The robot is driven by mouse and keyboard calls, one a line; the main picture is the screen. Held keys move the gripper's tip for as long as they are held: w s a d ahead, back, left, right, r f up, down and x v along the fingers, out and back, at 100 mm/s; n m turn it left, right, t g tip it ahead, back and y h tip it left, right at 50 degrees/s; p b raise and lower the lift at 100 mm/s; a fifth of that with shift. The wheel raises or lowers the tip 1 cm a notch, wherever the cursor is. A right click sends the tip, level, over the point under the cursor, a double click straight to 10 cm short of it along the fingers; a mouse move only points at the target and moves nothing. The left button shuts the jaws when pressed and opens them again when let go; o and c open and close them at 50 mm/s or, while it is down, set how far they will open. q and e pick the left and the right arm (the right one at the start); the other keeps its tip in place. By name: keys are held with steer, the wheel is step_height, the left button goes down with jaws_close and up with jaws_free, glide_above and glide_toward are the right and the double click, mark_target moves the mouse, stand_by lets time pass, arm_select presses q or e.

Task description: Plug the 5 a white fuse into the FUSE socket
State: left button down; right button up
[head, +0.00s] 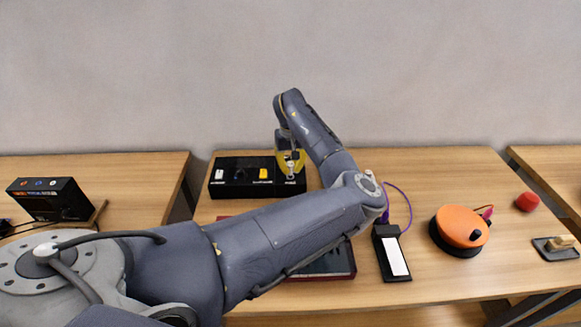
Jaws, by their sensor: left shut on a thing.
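A long black box (241,186) stands at the back of the middle table, with small white labels along its front. A small white piece (219,174) is at its left end and a yellow-orange piece (263,173) right of its middle. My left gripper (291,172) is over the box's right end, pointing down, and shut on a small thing. That thing is mostly hidden; a pale spot shows at the fingertips, and I cannot tell if it is the white fuse or touches a socket. The label there is too small to read. My right gripper is out of view.
My left arm crosses above a dark flat case (335,266). To its right are a black device with a white panel (396,256), a purple cable (405,198), an orange round object (461,226) and a red object (527,202). The table's back right is clear.

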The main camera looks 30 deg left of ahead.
mark_target(290, 164)
arm_select(q)
steer(key=shift+f, duration=1.45)
steer(key=c, duration=1.4)
jaws_free()
steer(key=shift+r, duration=6.05)
steer(key=shift+a, duration=0.1)
